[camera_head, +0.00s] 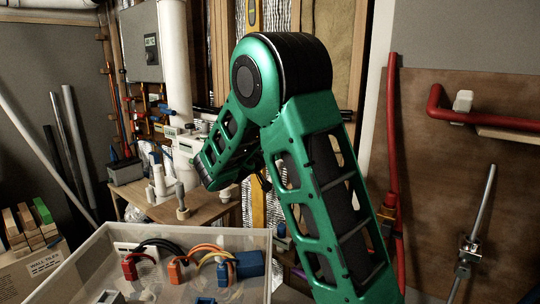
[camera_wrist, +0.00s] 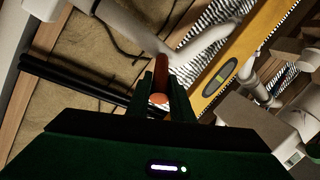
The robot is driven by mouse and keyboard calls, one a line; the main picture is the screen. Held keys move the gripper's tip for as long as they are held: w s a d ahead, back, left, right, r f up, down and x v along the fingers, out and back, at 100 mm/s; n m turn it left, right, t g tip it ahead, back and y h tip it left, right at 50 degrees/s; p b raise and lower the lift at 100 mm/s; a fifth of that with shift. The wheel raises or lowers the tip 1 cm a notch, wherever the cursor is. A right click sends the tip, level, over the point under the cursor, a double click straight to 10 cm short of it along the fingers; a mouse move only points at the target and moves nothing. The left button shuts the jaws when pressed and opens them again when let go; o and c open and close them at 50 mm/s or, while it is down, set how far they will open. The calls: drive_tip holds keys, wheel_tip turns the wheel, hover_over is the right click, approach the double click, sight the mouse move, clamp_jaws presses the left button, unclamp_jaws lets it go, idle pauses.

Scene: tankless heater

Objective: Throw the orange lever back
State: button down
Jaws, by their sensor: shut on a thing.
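The orange lever (camera_wrist: 161,73) shows in the wrist view as a slim orange-red piece, with a rounded end between the fingers. My gripper (camera_wrist: 163,88) is shut on it, with one dark green finger on each side. White pipework (camera_wrist: 205,42) runs just beyond the lever. In the head view my green arm reaches forward and hides my gripper, and I cannot make out the held lever there.
A yellow spirit level (camera_wrist: 225,72) stands close by on the right in the wrist view. Dark pipes (camera_wrist: 75,82) lie on the left. In the head view a grey bin (camera_head: 85,262) of coloured connectors stands in front of a wooden bench (camera_head: 160,211). A grey heater box (camera_head: 140,42) hangs at the upper left.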

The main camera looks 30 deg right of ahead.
drive_tip(key=shift+w+a+f, duration=0.1)
drive_tip(key=shift+a+f, duration=0.2)
drive_tip(key=shift+f, duration=0.05)
drive_tip(key=c, duration=1.6)
unclamp_jaws()
drive_tip(key=shift+o, duration=0.2)
drive_tip(key=shift+d+r, duration=0.1)
drive_tip(key=shift+d, duration=0.05)
drive_tip(key=v, duration=1)
drive_tip(key=shift+s+a, duration=0.2)
drive_tip(key=shift+a, duration=0.15)
